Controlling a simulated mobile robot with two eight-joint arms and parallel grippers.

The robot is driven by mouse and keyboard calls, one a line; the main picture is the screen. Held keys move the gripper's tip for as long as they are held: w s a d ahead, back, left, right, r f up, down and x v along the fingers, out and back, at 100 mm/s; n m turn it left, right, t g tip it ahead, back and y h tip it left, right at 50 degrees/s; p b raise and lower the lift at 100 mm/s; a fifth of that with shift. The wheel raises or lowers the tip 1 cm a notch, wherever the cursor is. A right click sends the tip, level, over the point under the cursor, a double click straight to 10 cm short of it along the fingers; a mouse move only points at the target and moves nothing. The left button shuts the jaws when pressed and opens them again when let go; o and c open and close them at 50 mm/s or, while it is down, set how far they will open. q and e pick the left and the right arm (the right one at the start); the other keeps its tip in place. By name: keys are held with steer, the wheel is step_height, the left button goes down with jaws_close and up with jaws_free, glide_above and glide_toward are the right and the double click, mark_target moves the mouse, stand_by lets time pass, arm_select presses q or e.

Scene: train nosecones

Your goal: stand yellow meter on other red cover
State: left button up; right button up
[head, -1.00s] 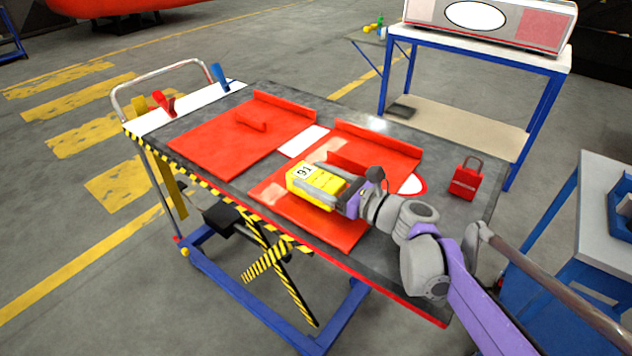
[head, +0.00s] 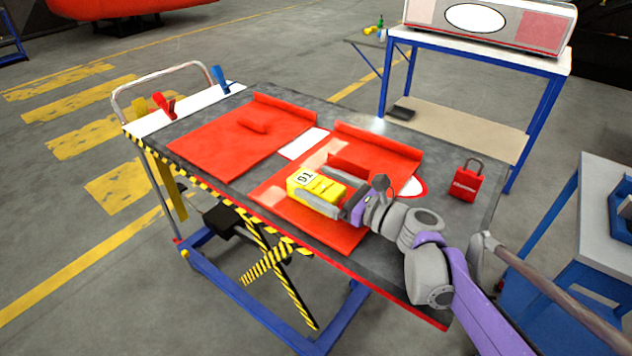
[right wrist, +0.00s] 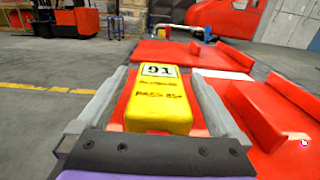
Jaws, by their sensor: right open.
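The yellow meter (head: 318,188), with a white label reading 91, is on the nearer right red cover (head: 330,228) on the cart table. It also shows in the right wrist view (right wrist: 159,104). My right gripper (head: 320,192) is open, with one finger along each side of the meter; in the right wrist view gaps show between the fingers and the meter. The other red cover (head: 210,140) lies to the left, with a raised edge and a small red handle (head: 251,125) on it. My left gripper is not in view.
A red padlock (head: 466,182) stands at the table's right end. Red and blue clamps (head: 164,105) sit on the white strip at the left end. A push handle (head: 150,82) rises there. A blue-legged bench (head: 470,48) stands behind.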

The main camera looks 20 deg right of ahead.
steer(key=p+v, duration=0.1)
steer(key=v, duration=1)
